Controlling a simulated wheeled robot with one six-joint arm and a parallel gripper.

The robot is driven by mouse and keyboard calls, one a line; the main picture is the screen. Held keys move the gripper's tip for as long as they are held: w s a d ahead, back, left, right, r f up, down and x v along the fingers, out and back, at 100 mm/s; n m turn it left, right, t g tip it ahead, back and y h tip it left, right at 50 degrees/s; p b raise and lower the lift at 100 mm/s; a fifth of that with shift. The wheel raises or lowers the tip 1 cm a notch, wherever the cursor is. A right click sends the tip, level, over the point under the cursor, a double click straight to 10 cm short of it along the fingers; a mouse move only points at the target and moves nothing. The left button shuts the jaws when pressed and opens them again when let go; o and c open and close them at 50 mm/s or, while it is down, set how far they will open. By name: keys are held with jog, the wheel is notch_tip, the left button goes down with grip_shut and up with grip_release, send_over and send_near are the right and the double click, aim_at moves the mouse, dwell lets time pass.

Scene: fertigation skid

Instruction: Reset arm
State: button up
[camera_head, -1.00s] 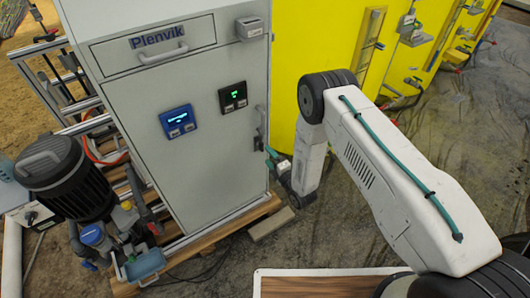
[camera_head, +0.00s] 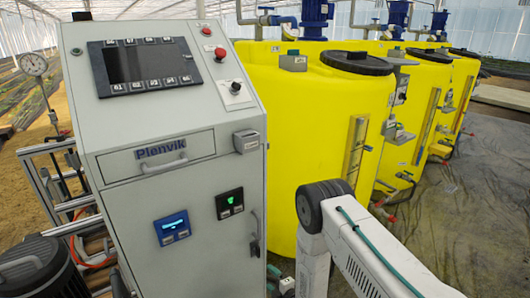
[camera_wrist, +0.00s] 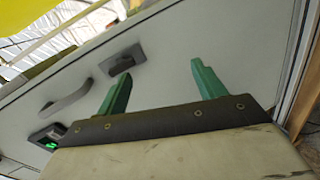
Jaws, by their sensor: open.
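My arm, white with a dark joint, comes in from the lower right in the head view. My gripper (camera_wrist: 161,70) shows in the wrist view as two green fingers set apart, with nothing between them. The fingers point at the grey face of the control cabinet (camera_head: 200,262); I cannot tell the exact gap. A bar handle (camera_wrist: 68,97) and a dark latch plate (camera_wrist: 124,60) are on that face beyond the left finger. In the head view the gripper is low by the cabinet's right side, mostly cut off by the lower edge.
The cabinet carries a screen (camera_head: 146,64), a red button (camera_head: 220,54), a blue display (camera_head: 172,228) and a green-lit display (camera_head: 230,203). Yellow tanks (camera_head: 300,110) stand behind it and to the right. A black-lidded vessel (camera_head: 40,268) is at lower left. Open floor (camera_head: 470,210) lies at right.

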jog(key=s+d+f+m+g+h, duration=0.2)
jog(key=s+d+m+g+h, duration=0.2)
jog(key=d+m+g+h, duration=0.15)
jog(key=s+d+r+m+g+h, duration=0.1)
jog(key=s+d+r+m+g, duration=0.15)
jog(key=r, duration=0.45)
jog(key=s+d+r+m+g+h, duration=0.1)
jog(key=s+d+r+m+g, duration=0.2)
jog(key=r, duration=0.5)
jog(key=s+d+r+m+g+h, duration=0.1)
jog(key=d+r+m, duration=0.25)
jog(key=r, duration=0.35)
jog(key=s+d+r+m, duration=0.2)
jog(key=s+d+r, duration=0.1)
jog(key=s+r, duration=0.6)
jog(key=s+d+r+m, duration=0.3)
jog(key=s+r, duration=0.6)
jog(key=r, duration=0.5)
jog(key=s+d+r+m, duration=0.3)
jog(key=s+r, duration=0.6)
jog(key=r, duration=0.3)
jog(key=shift+t, duration=0.4)
jog(key=shift+s+d, duration=0.1)
